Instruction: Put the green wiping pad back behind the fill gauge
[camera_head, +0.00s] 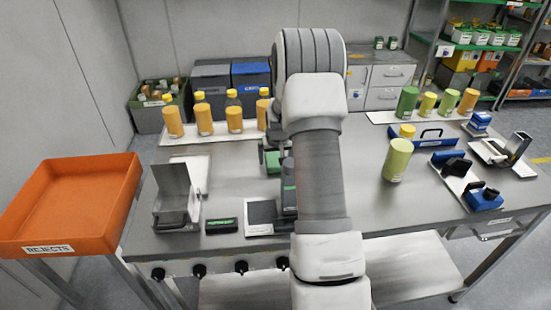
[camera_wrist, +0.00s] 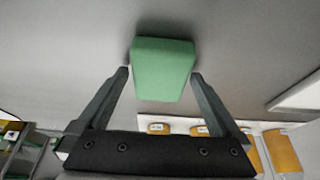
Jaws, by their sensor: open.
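The green wiping pad (camera_wrist: 163,68) is a pale green block on a grey surface in the wrist view. My gripper (camera_wrist: 160,75) is open, with one dark finger on each side of the pad. The fingertips sit near the pad's lower half, with a narrow gap visible at the left; I cannot tell whether the right finger touches.
The steel bench (camera_head: 400,205) carries a metal stand (camera_head: 173,182) at left and a dark block (camera_head: 221,226) near the front edge. A green bottle (camera_head: 397,160) stands right of my arm. Blue tools (camera_head: 485,197) lie at right. An orange rejects tray (camera_head: 68,245) is at far left.

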